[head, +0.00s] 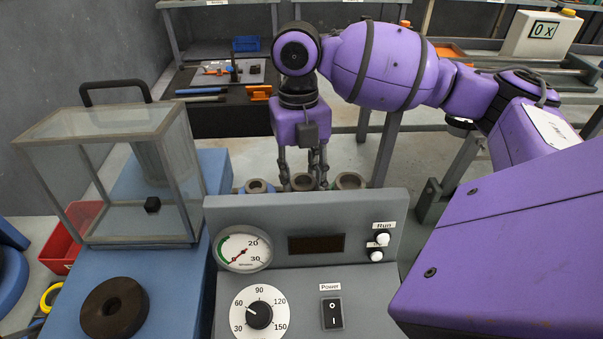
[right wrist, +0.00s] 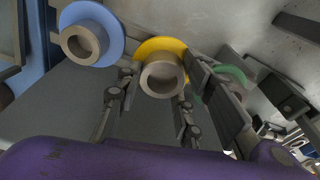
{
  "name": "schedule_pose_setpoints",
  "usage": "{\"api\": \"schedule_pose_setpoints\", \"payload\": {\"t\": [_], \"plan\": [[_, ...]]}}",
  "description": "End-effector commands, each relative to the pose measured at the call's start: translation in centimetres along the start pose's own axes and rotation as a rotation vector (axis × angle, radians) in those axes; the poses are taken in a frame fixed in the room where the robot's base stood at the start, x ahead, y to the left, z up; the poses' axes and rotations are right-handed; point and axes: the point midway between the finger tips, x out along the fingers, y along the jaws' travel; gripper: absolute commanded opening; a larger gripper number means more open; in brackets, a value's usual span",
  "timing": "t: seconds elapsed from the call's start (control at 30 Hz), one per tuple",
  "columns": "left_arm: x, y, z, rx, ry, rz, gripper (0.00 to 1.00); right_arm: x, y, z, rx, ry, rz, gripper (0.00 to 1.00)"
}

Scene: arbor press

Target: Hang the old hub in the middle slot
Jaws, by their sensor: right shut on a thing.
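My right gripper (head: 303,183) reaches down behind the grey control panel. It is shut on a tan hub (head: 303,181) with a round bore, the middle one of three in a row. In the right wrist view this hub (right wrist: 162,78) has a yellow flange and lies between the fingers (right wrist: 155,105). A hub with a blue flange (right wrist: 88,36) is to its left, and one with a green flange (right wrist: 235,75) is to its right, partly hidden by a finger. The panel hides the lower parts and any slots in the head view. My left gripper is out of view.
The control panel (head: 302,205) with gauge and dial stands close in front. A red bin (head: 75,235) lies beyond. A dark bench (head: 222,110) with tools stands behind.

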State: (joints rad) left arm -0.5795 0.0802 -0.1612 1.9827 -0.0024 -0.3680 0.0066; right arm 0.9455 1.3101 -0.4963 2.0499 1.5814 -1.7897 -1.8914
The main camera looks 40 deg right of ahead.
Motion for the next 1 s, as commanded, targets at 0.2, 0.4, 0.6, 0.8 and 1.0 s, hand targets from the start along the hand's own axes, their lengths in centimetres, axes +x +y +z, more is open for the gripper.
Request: {"api": "schedule_pose_setpoints", "payload": {"t": [0.2, 0.4, 0.6, 0.8, 1.0], "plan": [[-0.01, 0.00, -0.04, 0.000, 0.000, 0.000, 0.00, 0.37, 0.01, 0.07, 0.000, -0.001, 0.001, 0.00], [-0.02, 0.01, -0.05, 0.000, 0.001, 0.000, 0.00, 0.75, 0.01, 0.10, 0.000, -0.001, 0.001, 0.00], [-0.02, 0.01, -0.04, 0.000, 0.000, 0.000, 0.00, 0.75, 0.00, 0.10, 0.000, -0.001, 0.001, 0.57], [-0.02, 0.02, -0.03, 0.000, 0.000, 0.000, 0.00, 0.77, 0.00, 0.10, 0.000, 0.000, 0.000, 0.57], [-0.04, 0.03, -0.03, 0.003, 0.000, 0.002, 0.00, -0.04, 0.00, 0.15, 0.001, -0.002, 0.000, 0.57]]}}
